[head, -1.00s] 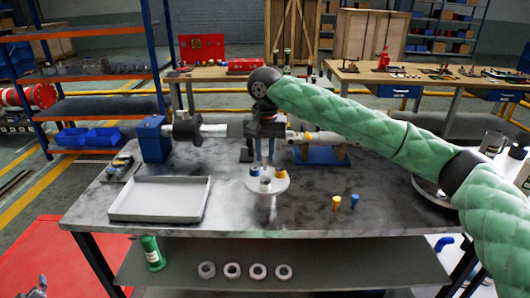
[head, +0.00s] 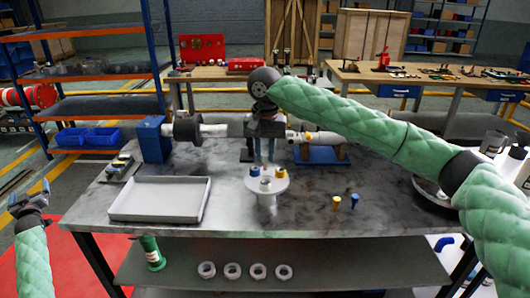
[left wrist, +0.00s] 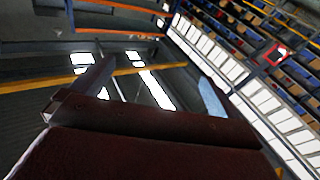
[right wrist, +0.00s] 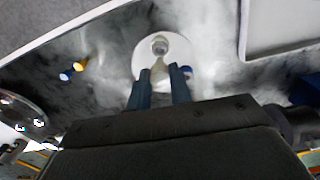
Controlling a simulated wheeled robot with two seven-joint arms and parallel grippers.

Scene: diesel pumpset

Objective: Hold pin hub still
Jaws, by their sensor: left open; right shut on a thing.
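The pin hub (head: 267,195), a pale round disc with small blue, yellow and pale pieces on top, stands on the table in front of the pump line. It also shows in the right wrist view (right wrist: 178,50). My right gripper (head: 265,158) points down at the hub's far side, its fingers close together. In the right wrist view its tips (right wrist: 160,72) pinch a pale tan part at the hub; the exact contact is small and partly hidden. My left gripper (head: 29,192) is open and empty, raised left of the table. Its spread fingers also show in the left wrist view (left wrist: 155,85).
A grey tray (head: 160,217) lies to the left on the table (head: 330,215). The table's front middle is clear.

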